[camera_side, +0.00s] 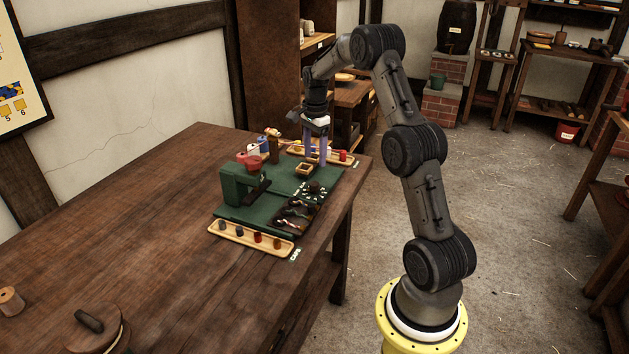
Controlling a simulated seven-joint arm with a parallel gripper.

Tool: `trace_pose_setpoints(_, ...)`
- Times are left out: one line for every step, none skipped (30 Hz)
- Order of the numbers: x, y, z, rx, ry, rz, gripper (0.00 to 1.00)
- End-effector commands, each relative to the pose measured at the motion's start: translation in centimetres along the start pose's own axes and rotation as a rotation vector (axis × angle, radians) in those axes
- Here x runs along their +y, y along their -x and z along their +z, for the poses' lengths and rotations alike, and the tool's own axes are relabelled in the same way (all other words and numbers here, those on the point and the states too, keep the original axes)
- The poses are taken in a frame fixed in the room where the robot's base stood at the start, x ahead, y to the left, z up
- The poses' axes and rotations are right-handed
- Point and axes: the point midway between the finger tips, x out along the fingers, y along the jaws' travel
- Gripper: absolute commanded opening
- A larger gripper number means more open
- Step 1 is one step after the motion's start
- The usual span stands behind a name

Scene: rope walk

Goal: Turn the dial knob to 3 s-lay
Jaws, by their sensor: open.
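The dial knob (315,187) is a small dark knob ringed by pale marks, on the green board (273,188) near the table's right edge. The marks are too small to read, so I cannot tell which setting it points at. My gripper (316,160) points down above the far part of the board, behind and above the knob. Its bluish fingers are apart, near a small wooden square box (304,168). I see nothing held between them.
A green block-like stand (238,185) rises at the board's left. A dark tray (296,212) with small items lies in front of the knob. A wooden cap tray (250,237) lies nearest. Red and white spools (254,160) and another tray (342,156) stand at the back.

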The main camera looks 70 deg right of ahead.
Motion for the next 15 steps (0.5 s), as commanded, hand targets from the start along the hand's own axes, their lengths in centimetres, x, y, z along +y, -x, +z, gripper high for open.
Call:
trace_pose_setpoints(0.1, -1.2, 0.1, -0.001, 0.001, 0.004, 0.69)
trace_pose_setpoints(0.1, -1.8, 0.1, -0.001, 0.001, 0.005, 0.69)
trace_pose_setpoints(0.1, -2.6, 0.1, -0.001, 0.001, 0.005, 0.69)
trace_pose_setpoints(0.1, -3.2, 0.1, -0.001, 0.001, 0.005, 0.69)
trace_pose_setpoints(0.1, -3.8, 0.1, -0.001, 0.001, 0.004, 0.69)
trace_pose_setpoints(0.1, -4.5, 0.1, -0.001, 0.001, 0.004, 0.69)
trace_pose_setpoints(0.1, -5.1, 0.1, -0.002, 0.001, 0.005, 0.69)
trace_pose_setpoints(0.1, -5.6, 0.1, -0.001, 0.001, 0.005, 0.69)
trace_pose_setpoints(0.1, -6.3, 0.1, -0.001, 0.001, 0.004, 0.69)
trace_pose_setpoints(0.1, -6.7, 0.1, -0.001, 0.001, 0.004, 0.69)
trace_pose_setpoints(0.1, -7.2, 0.1, -0.001, 0.001, 0.003, 0.69)
trace_pose_setpoints(0.1, -7.7, 0.1, -0.001, 0.001, 0.003, 0.69)
trace_pose_setpoints(0.1, -8.0, 0.1, -0.001, 0.002, 0.002, 0.69)
trace_pose_setpoints(0.0, -8.3, 0.1, -0.001, 0.002, 0.001, 0.69)
trace_pose_setpoints(0.0, -8.7, 0.1, -0.001, 0.002, 0.002, 0.69)
